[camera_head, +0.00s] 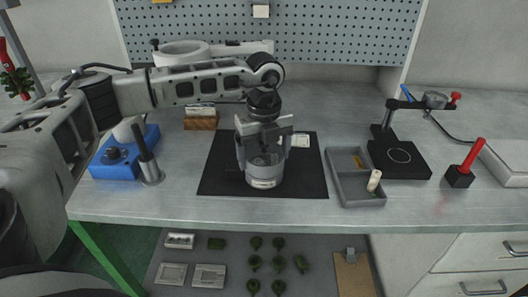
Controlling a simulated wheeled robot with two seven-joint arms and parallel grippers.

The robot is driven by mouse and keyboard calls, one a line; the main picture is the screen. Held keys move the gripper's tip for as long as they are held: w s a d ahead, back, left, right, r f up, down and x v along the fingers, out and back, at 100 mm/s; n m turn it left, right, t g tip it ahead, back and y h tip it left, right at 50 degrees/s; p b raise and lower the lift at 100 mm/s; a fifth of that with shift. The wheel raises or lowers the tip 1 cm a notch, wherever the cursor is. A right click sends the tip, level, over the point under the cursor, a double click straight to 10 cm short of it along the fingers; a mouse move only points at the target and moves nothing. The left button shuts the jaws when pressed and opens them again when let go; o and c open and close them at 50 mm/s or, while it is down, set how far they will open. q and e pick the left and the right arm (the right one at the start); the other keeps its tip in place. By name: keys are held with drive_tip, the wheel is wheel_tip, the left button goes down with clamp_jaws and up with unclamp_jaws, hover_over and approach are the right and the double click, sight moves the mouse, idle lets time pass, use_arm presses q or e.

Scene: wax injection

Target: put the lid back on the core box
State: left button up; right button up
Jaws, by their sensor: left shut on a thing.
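A clear round container (264,180) with a pale band near its base stands on a black mat (308,179) in the middle of the bench. I take it for the core box. My left gripper (264,158) comes down over it from above, with one finger on each side of its upper part. The gripper is shut on this upper part, and its fingers and palm hide the top. I cannot tell whether the part held is a separate lid or one with the container. My right gripper is out of view.
A grey divided tray (337,180) holding small pieces stands right of the mat, by a black stand (400,158). A blue device (115,165) and a metal cup with a rod (151,171) stand left. Mat space right of the container is mostly clear.

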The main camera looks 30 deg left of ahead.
use_arm(q)
drive_tip(key=o, duration=0.9)
drive_tip(key=shift+c, duration=0.2)
drive_tip(key=shift+r+p, duration=2.7)
drive_tip(key=shift+r, duration=0.85)
clamp_jaws()
